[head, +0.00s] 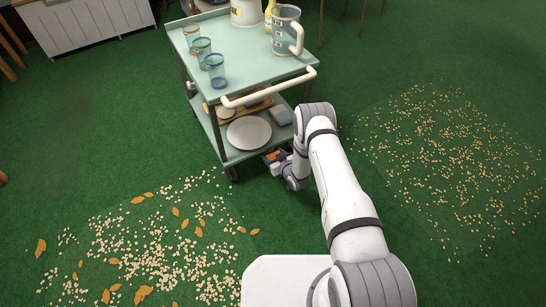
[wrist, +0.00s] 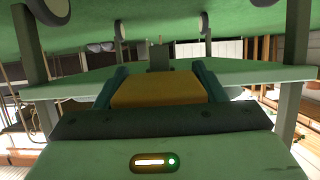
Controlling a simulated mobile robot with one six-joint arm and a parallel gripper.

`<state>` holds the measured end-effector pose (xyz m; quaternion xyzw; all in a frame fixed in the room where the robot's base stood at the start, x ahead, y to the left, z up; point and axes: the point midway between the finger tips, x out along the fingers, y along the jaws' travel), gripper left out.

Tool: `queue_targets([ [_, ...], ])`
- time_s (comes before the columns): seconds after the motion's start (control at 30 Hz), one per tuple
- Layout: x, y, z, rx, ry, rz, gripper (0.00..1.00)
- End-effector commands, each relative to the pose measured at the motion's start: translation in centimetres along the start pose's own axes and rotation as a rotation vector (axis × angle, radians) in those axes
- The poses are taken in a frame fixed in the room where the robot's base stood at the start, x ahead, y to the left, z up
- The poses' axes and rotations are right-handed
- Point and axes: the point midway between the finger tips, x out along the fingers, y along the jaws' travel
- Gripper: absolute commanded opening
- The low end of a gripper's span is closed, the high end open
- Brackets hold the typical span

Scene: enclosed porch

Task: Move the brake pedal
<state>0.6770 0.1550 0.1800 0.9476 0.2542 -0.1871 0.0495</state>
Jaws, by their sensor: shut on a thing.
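The brake pedal is an orange-yellow block; it shows small in the head view (head: 272,155), low at the near edge of the trolley (head: 245,85). In the wrist view the pedal (wrist: 156,89) fills the space between two dark teal fingers, with a grey bracket beyond it. My gripper (head: 276,158) is low beside the trolley's lower shelf, shut on the pedal; its fingers also show in the wrist view (wrist: 160,84). The wrist view looks upside down, with the floor and wheels at the top. The pedal's tilt is hard to tell.
The trolley carries striped glasses (head: 204,56) and a grey pitcher (head: 286,30) on top, and a plate (head: 249,133) below. A wheel (head: 232,173) stands near my gripper. Pale flakes and orange leaves (head: 150,240) lie at left, more flakes (head: 455,155) at right.

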Motion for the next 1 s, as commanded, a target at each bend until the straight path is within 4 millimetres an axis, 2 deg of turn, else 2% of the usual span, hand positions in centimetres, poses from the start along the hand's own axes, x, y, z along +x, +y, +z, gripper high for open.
queue_targets([
  [0.03,0.08,0.21,-0.77,0.0,0.014,0.003,0.22],
  [0.53,0.02,0.62,-1.13,0.001,0.019,0.008,0.23],
  [0.57,0.02,0.63,-1.13,0.001,0.019,0.009,0.66],
  [0.8,-0.05,0.6,-0.85,0.002,0.014,0.009,0.85],
  [1.0,-0.1,0.59,-0.73,0.003,0.011,0.009,0.85],
])
